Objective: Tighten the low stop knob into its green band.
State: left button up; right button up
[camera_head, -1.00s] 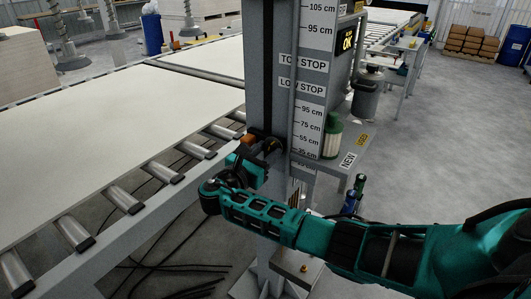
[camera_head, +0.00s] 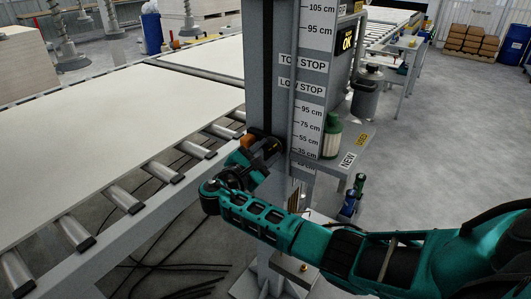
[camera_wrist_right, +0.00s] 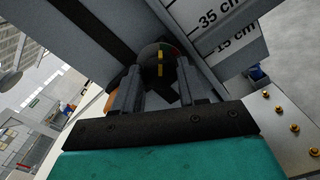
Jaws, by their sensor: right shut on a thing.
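The low stop knob (camera_wrist_right: 153,62) is a dark round knob with a yellow mark, seen in the right wrist view between my fingers. Small red and green marks show at its right edge; where the yellow mark stands against the green band I cannot tell. My right gripper (camera_wrist_right: 160,84) is shut on the knob, one finger on each side. In the head view my right gripper (camera_head: 266,152) is at the low front of the grey post, and the knob is mostly hidden there. My left gripper is not in view.
The grey post (camera_head: 259,80) carries a centimetre scale (camera_head: 310,120) and a LOW STOP label (camera_head: 302,87). A roller conveyor with a pale board (camera_head: 120,110) lies left. A small shelf (camera_head: 345,150) with a green-topped bottle (camera_head: 332,135) stands right of the post.

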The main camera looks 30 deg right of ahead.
jog(key=o, duration=1.1)
jog(key=shift+c, duration=0.2)
jog(key=v, duration=1.3)
jog(key=shift+f, duration=0.1)
